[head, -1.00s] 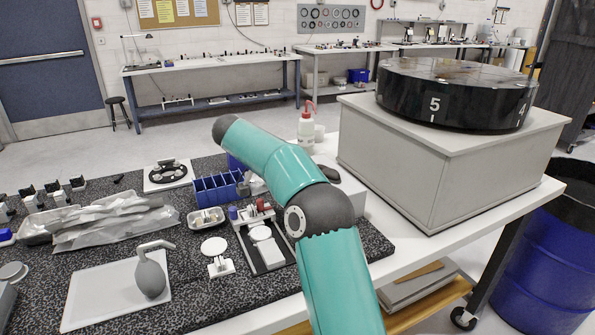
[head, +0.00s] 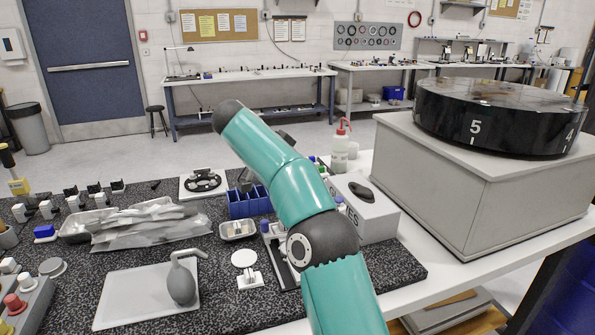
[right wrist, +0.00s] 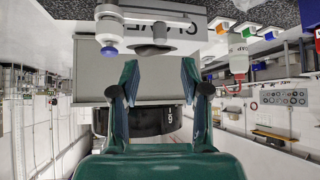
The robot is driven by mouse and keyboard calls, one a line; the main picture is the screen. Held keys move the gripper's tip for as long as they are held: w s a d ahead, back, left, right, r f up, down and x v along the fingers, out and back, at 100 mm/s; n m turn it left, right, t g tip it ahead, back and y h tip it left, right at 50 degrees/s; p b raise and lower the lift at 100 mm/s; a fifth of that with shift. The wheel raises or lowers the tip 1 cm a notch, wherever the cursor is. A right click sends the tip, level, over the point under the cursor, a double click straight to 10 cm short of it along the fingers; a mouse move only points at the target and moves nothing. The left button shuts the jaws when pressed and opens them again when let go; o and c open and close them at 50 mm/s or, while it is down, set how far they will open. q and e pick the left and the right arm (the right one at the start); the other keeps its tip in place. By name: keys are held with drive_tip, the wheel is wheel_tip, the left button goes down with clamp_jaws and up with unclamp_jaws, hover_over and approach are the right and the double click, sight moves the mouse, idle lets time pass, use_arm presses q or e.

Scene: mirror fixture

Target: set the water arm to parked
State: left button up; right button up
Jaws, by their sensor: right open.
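I cannot pick out a water arm for certain. A small fixture (head: 284,272) on the black speckled mat is largely hidden behind my teal right arm. My right gripper (right wrist: 157,88) is open and empty in the right wrist view, which is upside down. A white post with a blue knob (right wrist: 108,42) stands near the fingers there, apart from them. A grey box with black lettering (right wrist: 160,28) is beyond it; in the head view the box (head: 375,222) is right of my arm. In the head view I cannot clearly see my right gripper. My left gripper is not in view.
A large black numbered drum (head: 498,120) sits on a grey cabinet (head: 450,185) at right. A red-topped wash bottle (head: 340,150) stands behind the box. A blue bin (head: 248,203), a bagged tray (head: 150,225) and a grey bulb (head: 181,283) are left of my arm.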

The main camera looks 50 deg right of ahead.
drive_tip(key=shift+v, duration=1.15)
